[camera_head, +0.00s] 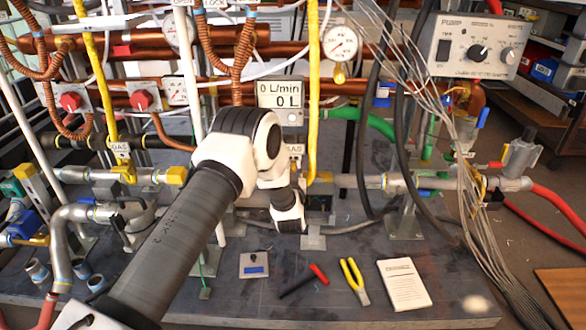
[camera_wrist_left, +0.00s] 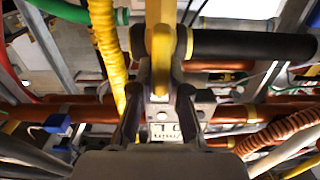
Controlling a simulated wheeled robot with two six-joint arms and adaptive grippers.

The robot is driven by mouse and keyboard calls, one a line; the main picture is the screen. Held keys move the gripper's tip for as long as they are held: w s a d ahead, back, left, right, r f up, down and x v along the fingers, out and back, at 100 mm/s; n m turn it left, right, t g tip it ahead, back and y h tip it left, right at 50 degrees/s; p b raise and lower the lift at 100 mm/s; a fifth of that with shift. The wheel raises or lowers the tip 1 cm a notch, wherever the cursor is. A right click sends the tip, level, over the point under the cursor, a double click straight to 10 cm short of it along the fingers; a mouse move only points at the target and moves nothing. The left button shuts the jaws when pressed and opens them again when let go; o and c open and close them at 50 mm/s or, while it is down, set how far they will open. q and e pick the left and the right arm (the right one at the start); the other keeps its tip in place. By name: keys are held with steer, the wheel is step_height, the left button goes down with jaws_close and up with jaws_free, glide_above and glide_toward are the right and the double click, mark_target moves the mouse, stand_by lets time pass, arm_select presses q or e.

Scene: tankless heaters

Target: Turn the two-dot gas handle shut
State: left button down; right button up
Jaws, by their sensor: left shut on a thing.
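In the left wrist view, my left gripper (camera_wrist_left: 160,98) has its two dark fingers on either side of a yellow bar, the gas handle (camera_wrist_left: 160,50), and is shut on it. The handle points straight up the picture, in line with the wrist. A pale plate with dark marks (camera_wrist_left: 165,130) shows between the fingers; I cannot make out its dots. In the head view, my left arm and white wrist hide the handle and most of the gripper, beside a partly covered GAS tag (camera_head: 295,150). My right gripper is in neither view.
A flow display (camera_head: 280,95) is behind. Another GAS tag (camera_head: 121,150) hangs at left. Pliers (camera_head: 354,280), a red-black tool (camera_head: 304,281) and a notepad (camera_head: 404,285) lie on the bench.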

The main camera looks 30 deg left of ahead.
arm_select(q)
steer(key=shift+d+r+m+p, duration=0.15)
steer(key=shift+m+p, duration=0.65)
steer(key=shift+p, duration=0.1)
steer(key=shift+w+d+m+p, duration=0.15)
steer(key=shift+m+p, duration=0.95)
steer(key=shift+m, duration=0.1)
steer(key=m+p, duration=0.1)
steer(key=m, duration=0.3)
steer(key=f+m+p, duration=0.1)
steer(key=m+p, duration=0.1)
steer(key=m, duration=0.2)
steer(key=d+f+m+p, duration=0.1)
steer(key=m, duration=0.4)
steer(key=shift+w+f+p, duration=0.1)
steer(key=shift+w+p, duration=0.2)
steer(key=shift+p, duration=0.1)
steer(key=c, duration=1.1)
jaws_free()
steer(key=shift+c, duration=0.2)
